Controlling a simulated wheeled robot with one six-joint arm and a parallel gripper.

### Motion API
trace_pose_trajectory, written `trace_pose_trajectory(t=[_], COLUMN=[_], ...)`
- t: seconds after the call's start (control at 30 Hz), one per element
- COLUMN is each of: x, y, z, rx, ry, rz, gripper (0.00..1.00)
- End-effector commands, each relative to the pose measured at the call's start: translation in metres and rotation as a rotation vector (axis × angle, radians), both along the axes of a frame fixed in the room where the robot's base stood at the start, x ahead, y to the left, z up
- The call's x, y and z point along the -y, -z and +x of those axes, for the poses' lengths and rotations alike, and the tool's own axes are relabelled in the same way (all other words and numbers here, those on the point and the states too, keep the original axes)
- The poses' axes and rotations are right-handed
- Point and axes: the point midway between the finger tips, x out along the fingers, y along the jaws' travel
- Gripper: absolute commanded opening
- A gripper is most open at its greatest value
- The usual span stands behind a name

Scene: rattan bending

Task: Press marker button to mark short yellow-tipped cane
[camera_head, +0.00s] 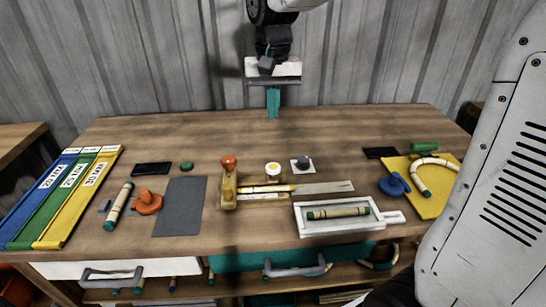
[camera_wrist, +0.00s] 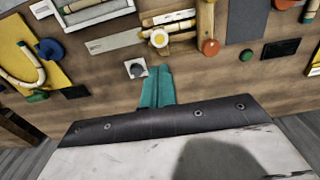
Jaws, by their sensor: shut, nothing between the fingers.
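My gripper (camera_head: 273,103) has teal fingers, pressed together and empty, above the back edge of the workbench. In the wrist view its fingertips (camera_wrist: 157,88) appear close to a dark round button on a white square plate (camera_wrist: 137,68). This dark button (camera_head: 302,163) also shows in the head view. A white round button with a yellow centre (camera_head: 273,168) is left of it; it also shows in the wrist view (camera_wrist: 159,38). Pale canes (camera_head: 264,190) with a yellow tip lie in front of it, beside a yellow block with an orange knob (camera_head: 229,175).
A white tray (camera_head: 394,217) holds a green-tipped cane. A yellow board (camera_head: 431,203) with a bent cane and blue knob is at right. Coloured lanes (camera_head: 67,205), an orange clamp (camera_head: 148,203) and a grey mat (camera_head: 181,207) are at left. Bare bench lies behind the buttons.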

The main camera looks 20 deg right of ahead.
Motion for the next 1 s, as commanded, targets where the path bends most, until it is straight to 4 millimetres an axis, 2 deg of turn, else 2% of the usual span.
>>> trace_pose_trajectory(t=[0.33,0.47,0.57,0.8,1.0], x=[0.000,0.000,0.000,0.000,0.000], y=[0.002,0.011,0.025,0.078,0.115], z=[-0.001,-0.002,-0.002,-0.002,-0.002], rx=[-0.002,-0.005,-0.006,-0.009,-0.006], ry=[0.007,0.007,0.007,0.006,0.006], rz=[0.000,0.000,0.000,-0.001,0.000], gripper=[0.00,0.00,0.00,0.00,0.00])
